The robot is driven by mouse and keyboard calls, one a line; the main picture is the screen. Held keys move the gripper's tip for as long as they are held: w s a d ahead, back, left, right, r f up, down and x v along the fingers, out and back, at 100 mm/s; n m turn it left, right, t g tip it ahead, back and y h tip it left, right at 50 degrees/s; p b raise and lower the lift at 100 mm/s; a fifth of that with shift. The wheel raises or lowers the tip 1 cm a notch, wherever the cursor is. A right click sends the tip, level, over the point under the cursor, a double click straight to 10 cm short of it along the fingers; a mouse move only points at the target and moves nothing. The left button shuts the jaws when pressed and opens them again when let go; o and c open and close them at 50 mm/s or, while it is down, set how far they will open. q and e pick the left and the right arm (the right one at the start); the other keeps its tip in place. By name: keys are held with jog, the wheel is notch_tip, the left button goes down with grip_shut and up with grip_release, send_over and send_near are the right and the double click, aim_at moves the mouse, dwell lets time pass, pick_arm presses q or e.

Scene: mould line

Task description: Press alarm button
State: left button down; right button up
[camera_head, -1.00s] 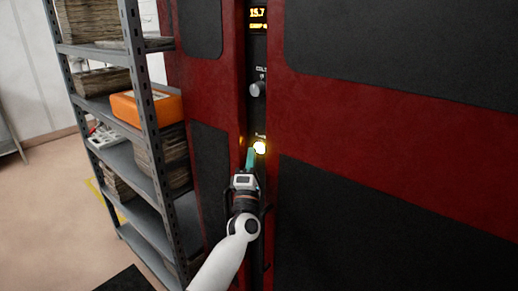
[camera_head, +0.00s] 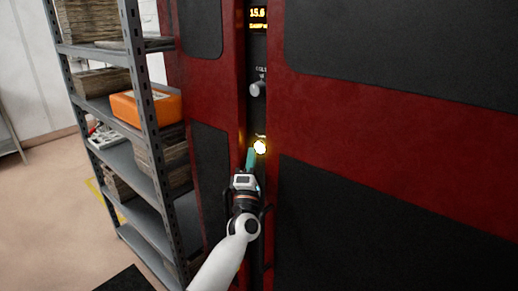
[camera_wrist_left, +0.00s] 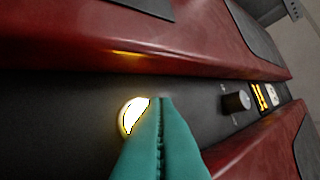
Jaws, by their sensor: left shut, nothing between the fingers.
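The alarm button (camera_head: 260,146) is a round, glowing yellow-white button on the narrow black panel between the red and black machine fronts. It also shows in the left wrist view (camera_wrist_left: 130,118), partly covered by my fingers. My left gripper (camera_head: 251,158) is shut, with its teal fingers side by side and nothing between them. In the left wrist view the fingertips (camera_wrist_left: 161,99) overlap the button's right side. I cannot tell whether they touch it. My right gripper is not in view.
Above the button are a grey knob (camera_head: 257,89) and a lit display (camera_head: 258,18). A metal shelf rack (camera_head: 146,105) stands close on the left, with an orange case (camera_head: 147,105) and several stacks on it. Large red and black panels flank the strip.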

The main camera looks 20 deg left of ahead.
pick_arm(q)
jog(key=shift+w+d+b, duration=0.2)
jog(key=shift+w+b, duration=0.15)
jog(key=shift+w, duration=0.1)
jog(key=shift+w+d+r+b, duration=0.1)
jog(key=shift+w+d+b, duration=0.05)
jog(key=shift+w+b, duration=0.35)
dwell(1.4)
jog(key=shift+s, duration=0.15)
jog(key=shift+s+f+p, duration=0.15)
jog(key=shift+f+p, duration=0.05)
jog(key=shift+p, duration=0.1)
jog(key=shift+s+d, duration=0.1)
jog(key=shift+s, duration=0.3)
jog(key=shift+s, duration=0.15)
